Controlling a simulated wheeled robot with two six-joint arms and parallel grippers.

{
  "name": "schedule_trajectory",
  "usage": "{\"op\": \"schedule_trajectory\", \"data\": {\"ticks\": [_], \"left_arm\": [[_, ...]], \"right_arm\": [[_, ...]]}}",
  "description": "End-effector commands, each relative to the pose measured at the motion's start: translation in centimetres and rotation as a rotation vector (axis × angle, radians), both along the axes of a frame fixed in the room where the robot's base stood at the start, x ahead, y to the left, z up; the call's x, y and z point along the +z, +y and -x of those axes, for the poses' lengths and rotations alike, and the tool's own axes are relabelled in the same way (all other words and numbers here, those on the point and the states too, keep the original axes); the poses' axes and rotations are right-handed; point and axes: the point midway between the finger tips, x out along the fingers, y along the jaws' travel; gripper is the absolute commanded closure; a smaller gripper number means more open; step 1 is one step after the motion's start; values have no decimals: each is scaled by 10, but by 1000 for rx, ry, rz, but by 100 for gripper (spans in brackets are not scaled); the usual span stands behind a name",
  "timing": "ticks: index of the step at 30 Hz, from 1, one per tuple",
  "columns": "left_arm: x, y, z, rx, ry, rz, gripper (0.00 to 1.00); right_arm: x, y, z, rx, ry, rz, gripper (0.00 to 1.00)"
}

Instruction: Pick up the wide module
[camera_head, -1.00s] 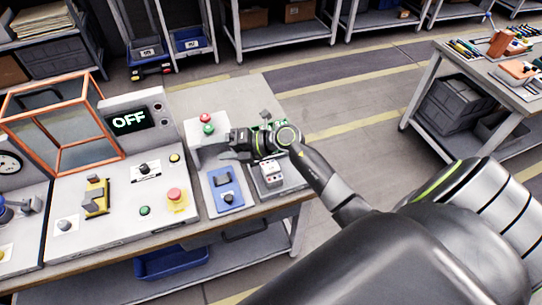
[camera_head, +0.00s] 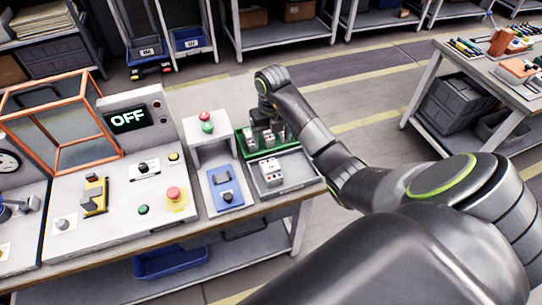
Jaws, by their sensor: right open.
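Several pale modules (camera_head: 268,140) stand in a green tray (camera_head: 242,148) at the right end of the bench. Another white module (camera_head: 270,172) sits in the grey tray (camera_head: 296,179) in front of it. I cannot tell for certain which module is the wide one. My right gripper (camera_head: 265,124) is open and points down over the green tray, close to the modules there. Its fingers are small and dark, and the arm hides the back right part of the green tray. My left gripper is out of view.
A grey stand with red and green buttons (camera_head: 206,122) and a blue fixture (camera_head: 226,187) stand left of the trays. The control panel (camera_head: 120,205), its OFF display (camera_head: 128,119) and an orange-framed box (camera_head: 62,125) are further left. The bench behind the stand is clear.

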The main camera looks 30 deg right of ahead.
Motion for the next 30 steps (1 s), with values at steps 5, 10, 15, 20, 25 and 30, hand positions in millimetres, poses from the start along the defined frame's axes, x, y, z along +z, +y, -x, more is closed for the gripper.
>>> {"op": "schedule_trajectory", "data": {"ticks": [5, 10, 15, 20, 25, 30], "left_arm": [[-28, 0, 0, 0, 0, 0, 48], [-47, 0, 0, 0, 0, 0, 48], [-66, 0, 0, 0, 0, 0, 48], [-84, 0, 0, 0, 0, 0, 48], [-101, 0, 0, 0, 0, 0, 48], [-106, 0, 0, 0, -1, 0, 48]], "right_arm": [[-28, 0, 0, 1, 0, -2, 25], [-47, 1, 0, 2, -1, -2, 25], [-66, 1, 0, 2, -2, -3, 25], [-85, 1, 0, 2, -2, -3, 25], [-102, 1, 0, 2, -2, -3, 25], [-106, 1, 0, 2, -2, -3, 25]]}}
